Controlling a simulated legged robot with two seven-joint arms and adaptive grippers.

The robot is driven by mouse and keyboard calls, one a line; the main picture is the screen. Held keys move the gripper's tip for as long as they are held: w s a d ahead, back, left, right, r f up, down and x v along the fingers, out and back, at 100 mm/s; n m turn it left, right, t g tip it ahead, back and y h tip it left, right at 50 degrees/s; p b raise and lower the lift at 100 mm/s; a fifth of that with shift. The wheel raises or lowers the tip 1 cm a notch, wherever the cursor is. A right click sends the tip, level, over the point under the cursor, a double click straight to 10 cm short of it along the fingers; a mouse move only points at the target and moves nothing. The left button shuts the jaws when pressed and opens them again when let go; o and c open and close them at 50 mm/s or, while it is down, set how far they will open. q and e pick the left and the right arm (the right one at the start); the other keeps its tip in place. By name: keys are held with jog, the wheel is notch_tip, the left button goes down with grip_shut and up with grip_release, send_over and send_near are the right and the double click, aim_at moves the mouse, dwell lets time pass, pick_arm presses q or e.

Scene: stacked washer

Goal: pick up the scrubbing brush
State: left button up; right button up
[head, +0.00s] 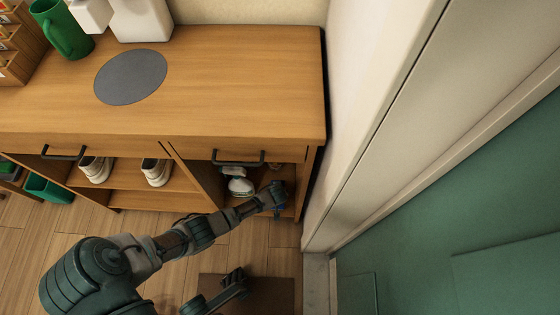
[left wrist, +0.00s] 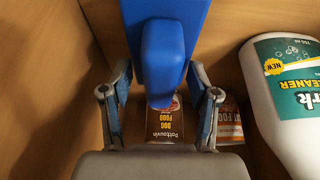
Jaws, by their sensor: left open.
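A blue object that looks like the scrubbing brush (left wrist: 165,50) stands in the cubby, its rounded end toward the camera in the left wrist view. My left gripper (left wrist: 165,105) is open, with one finger on each side of the blue object. A small gap shows on both sides, so it does not look clamped. In the head view my left gripper (head: 276,198) reaches into the right-hand cubby of the wooden cabinet (head: 230,95), where a little blue shows beside it. The brush's lower part is hidden.
A white cleaner bottle (left wrist: 285,100) stands close on the right of the gripper. Wooden cubby walls are close by. White shoes (head: 157,171) lie on the shelf to the left.

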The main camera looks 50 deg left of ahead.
pick_arm(q)
jog(key=shift+f, duration=0.15)
jog(key=shift+c, duration=0.4)
jog(key=c, duration=1)
jog(key=shift+s, duration=0.1)
grip_shut()
